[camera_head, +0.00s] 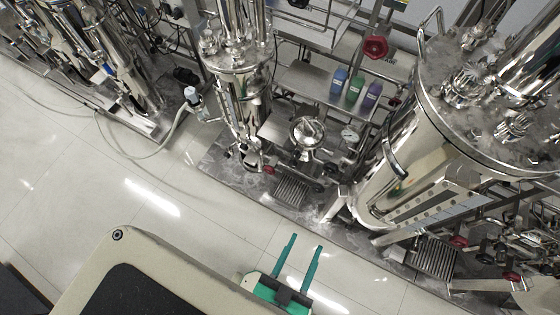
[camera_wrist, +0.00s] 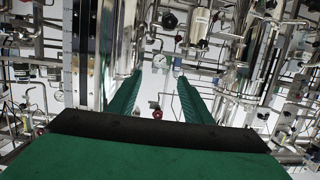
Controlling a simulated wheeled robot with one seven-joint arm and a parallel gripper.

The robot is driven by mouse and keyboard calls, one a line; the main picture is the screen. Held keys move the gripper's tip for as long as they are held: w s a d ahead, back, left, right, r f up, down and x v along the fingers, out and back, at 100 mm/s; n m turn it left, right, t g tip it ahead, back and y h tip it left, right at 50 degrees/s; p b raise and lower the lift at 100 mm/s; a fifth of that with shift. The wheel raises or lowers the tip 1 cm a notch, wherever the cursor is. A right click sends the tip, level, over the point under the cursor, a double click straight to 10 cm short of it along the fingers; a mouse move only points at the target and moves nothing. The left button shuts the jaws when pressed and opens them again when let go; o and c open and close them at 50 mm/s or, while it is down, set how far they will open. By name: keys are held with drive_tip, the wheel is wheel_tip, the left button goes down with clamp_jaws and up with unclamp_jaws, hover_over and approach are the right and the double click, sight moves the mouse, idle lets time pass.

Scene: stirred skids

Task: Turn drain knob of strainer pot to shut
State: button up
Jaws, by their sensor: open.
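A small lidded steel pot (camera_head: 307,131), which looks like the strainer pot, stands on the skid in the middle of the head view. My gripper (camera_head: 305,243) is open and empty, with green fingers apart, in front of the skid edge and clear of the pot. In the wrist view my gripper (camera_wrist: 160,76) points at crowded pipework, where a small red knob (camera_wrist: 154,105) shows between the fingers.
A large steel tank (camera_head: 400,170) stands at right and a tall narrow vessel (camera_head: 240,90) at left. Blue, green and purple bottles (camera_head: 354,92) and a large red handwheel (camera_head: 376,47) are behind the pot. The floor (camera_head: 90,215) at left is mostly clear, with a loose hose (camera_head: 150,158).

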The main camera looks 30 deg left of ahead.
drive_tip(key=w+a+f+n+t+y, duration=0.25)
drive_tip(key=w+f, duration=0.35)
drive_tip(key=f, duration=0.4)
drive_tip(key=n+h, duration=0.2)
drive_tip(key=h, duration=0.1)
approach(292, 165)
drive_tip(key=shift+m, duration=0.35)
drive_tip(key=w, duration=1.1)
drive_tip(key=shift+w+f, duration=0.1)
drive_tip(key=shift+f, duration=0.2)
drive_tip(key=shift+c, duration=0.4)
drive_tip(key=c, duration=1)
